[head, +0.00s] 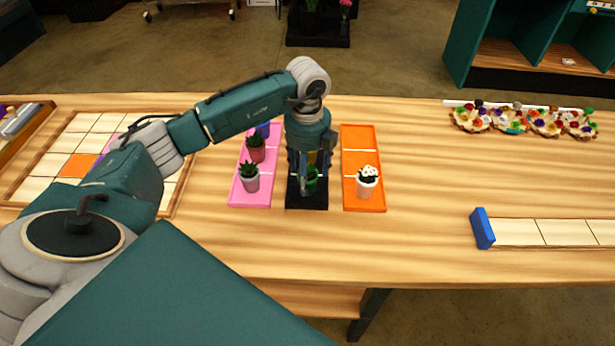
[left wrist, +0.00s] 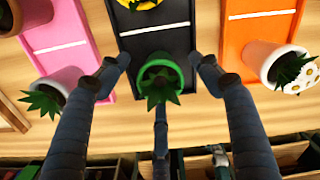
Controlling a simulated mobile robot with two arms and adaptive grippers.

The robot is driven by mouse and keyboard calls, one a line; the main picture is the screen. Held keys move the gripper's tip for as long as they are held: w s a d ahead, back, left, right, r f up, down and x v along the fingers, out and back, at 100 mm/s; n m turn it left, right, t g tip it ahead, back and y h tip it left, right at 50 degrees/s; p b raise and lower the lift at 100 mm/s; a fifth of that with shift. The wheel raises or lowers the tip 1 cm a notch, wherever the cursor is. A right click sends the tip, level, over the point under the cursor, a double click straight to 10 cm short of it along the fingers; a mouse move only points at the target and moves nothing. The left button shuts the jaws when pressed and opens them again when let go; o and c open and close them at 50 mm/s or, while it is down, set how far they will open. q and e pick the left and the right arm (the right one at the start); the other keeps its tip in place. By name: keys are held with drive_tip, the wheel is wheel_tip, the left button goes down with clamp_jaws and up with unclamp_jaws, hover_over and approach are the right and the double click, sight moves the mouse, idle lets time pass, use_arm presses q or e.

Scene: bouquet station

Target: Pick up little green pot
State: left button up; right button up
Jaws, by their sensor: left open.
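The little green pot (left wrist: 161,70) with a spiky green plant stands on the black tray (left wrist: 180,42) in the left wrist view. In the head view the green pot (head: 310,182) is partly hidden behind my left gripper. My left gripper (left wrist: 160,62) is open, with fingers on either side of the pot and apart from it. In the head view my left gripper (head: 308,172) points down over the black tray (head: 306,202). My right gripper is not in view.
The orange tray (head: 362,203) at right holds a white pot (head: 367,188) with white flowers. A yellow item (left wrist: 145,4) sits farther along the black tray.

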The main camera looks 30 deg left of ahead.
use_arm(q)
drive_tip(key=shift+f, duration=0.4)
drive_tip(key=c, duration=1.4)
drive_tip(key=shift+w+r, duration=0.1)
drive_tip(key=shift+c, duration=0.9)
